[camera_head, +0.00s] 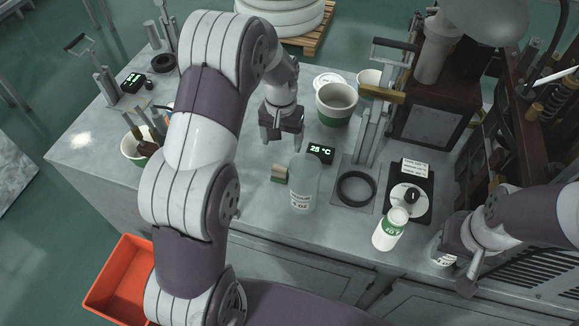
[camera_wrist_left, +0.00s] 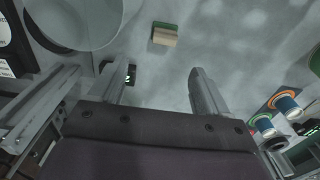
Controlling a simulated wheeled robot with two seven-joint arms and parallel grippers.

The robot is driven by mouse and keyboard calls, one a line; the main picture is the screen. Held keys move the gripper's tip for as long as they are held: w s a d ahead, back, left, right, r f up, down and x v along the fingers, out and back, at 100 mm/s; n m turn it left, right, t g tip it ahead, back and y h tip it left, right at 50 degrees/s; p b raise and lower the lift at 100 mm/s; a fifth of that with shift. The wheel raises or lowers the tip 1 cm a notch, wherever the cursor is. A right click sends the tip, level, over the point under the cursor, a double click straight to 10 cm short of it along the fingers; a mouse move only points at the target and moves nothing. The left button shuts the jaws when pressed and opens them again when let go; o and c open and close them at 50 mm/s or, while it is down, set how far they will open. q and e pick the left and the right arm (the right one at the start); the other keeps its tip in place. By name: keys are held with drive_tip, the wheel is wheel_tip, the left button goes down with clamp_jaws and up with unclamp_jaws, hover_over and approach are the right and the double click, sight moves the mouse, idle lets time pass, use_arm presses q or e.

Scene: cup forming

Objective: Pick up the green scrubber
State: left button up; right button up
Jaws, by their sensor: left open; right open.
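The green scrubber (camera_head: 279,173) is a small block with a green part and a beige part. It lies on the grey counter, left of the clear bottle. In the left wrist view the scrubber (camera_wrist_left: 165,34) is near the top middle, beyond the fingertips. My left gripper (camera_head: 281,138) is open and empty, farther back on the counter than the scrubber and apart from it. Its two spread fingers also show in the left wrist view (camera_wrist_left: 162,82). My right gripper (camera_head: 468,262) is open at the right front, close beside a white labelled container (camera_head: 445,254).
A clear bottle (camera_head: 303,184) stands just right of the scrubber. A small display (camera_head: 321,152) reading 25 °C and a large cup (camera_head: 336,103) are behind it. Counter left of the scrubber looks clear.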

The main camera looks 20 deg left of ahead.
use_arm(q)
drive_tip(key=p, duration=0.3)
hover_over(280, 168)
wheel_tip(280, 168, down, 7)
drive_tip(key=shift+f, duration=0.1)
wheel_tip(280, 168, down, 2)
drive_tip(key=shift+s+f+p, duration=0.1)
drive_tip(key=shift+p, duration=1)
wheel_tip(280, 168, down, 3)
drive_tip(key=shift+r+p, duration=0.1)
drive_tip(key=shift+p, duration=0.25)
drive_tip(key=shift+a+f, duration=0.15)
drive_tip(key=shift+f, duration=0.15)
drive_tip(key=c, duration=1)
